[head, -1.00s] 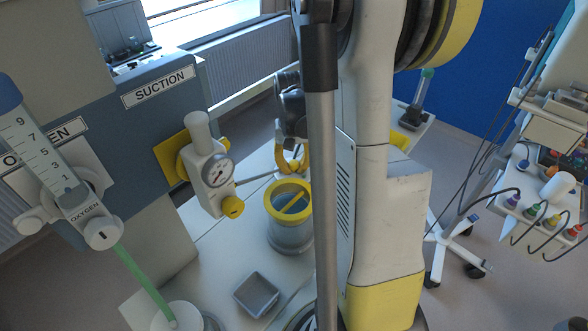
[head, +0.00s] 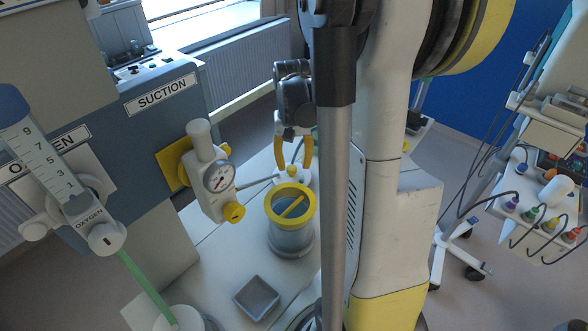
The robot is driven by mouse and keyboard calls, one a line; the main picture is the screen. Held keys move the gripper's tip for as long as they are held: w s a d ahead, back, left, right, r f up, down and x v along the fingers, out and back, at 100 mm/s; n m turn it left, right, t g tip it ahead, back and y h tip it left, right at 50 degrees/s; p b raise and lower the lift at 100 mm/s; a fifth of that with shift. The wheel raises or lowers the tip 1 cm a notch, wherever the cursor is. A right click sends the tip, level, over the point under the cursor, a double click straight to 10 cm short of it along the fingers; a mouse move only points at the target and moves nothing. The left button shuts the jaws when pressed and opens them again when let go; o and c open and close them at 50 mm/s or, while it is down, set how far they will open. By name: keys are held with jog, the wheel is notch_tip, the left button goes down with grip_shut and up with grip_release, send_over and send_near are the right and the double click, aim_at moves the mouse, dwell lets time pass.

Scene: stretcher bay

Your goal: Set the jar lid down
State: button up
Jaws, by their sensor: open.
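The jar lid (head: 300,179), pale with a small yellow knob on top, appears to sit on the white counter (head: 215,268) just behind the jar in the head view. The jar (head: 290,238) is clear and grey with a yellow rim, and a yellow bar shows across its mouth. My gripper (head: 294,167) points down over the lid. Its yellow fingers are spread on either side of the knob, with a gap visible between them. The lid's far side is partly hidden by the gripper.
A suction regulator with gauge (head: 218,178) stands left of the jar, and a thin grey hose (head: 258,183) runs from it toward the lid. A small grey tray (head: 256,297) lies at the counter's front. An oxygen flowmeter (head: 45,160) is at far left. My arm hides the counter's right.

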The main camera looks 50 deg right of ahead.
aim_at(293, 167)
notch_tip(293, 167, up, 8)
jog(key=p, duration=0.1)
jog(key=shift+r, duration=0.15)
